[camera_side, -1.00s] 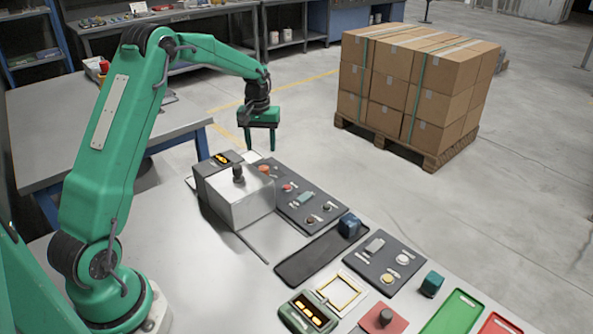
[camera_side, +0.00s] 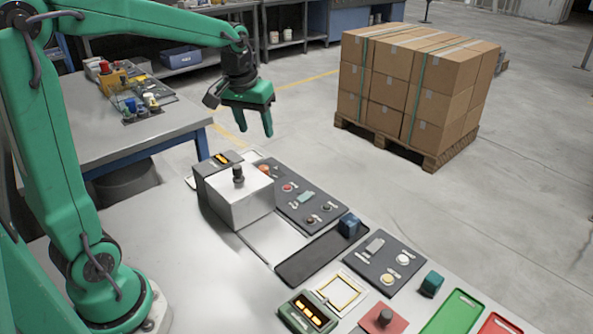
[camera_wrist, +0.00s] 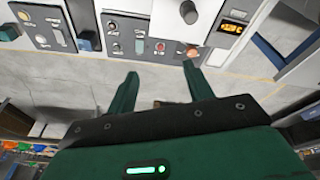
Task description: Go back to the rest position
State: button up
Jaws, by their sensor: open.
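My gripper (camera_side: 257,120) is in the air above and behind the grey hood with the dark knob (camera_side: 240,199). Its two green fingers point down, spread apart with nothing between them. In the wrist view the fingers (camera_wrist: 158,88) are also apart and empty, with floor beyond them. The hood stands on the grey table (camera_side: 150,240), beside a dark box with an orange display (camera_side: 222,160). The gripper touches nothing.
A dark panel with buttons (camera_side: 301,197), a black tray (camera_side: 310,262), a blue cube (camera_side: 349,225), a teal cube (camera_side: 432,284), a green tray (camera_side: 455,314) and a green device (camera_side: 307,312) line the table. Strapped boxes (camera_side: 420,85) stand on a pallet behind. Air around the gripper is clear.

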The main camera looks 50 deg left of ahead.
jog(key=s+d+m+t, duration=0.1)
jog(key=s+d, duration=0.3)
jog(key=s, duration=0.4)
jog(key=s+d+m+t, duration=0.2)
jog(key=s+d, duration=0.3)
jog(key=s, duration=0.4)
jog(key=shift+s+r+m+h, duration=0.3)
jog(key=shift+r+m, duration=0.15)
jog(key=shift+m, duration=0.35)
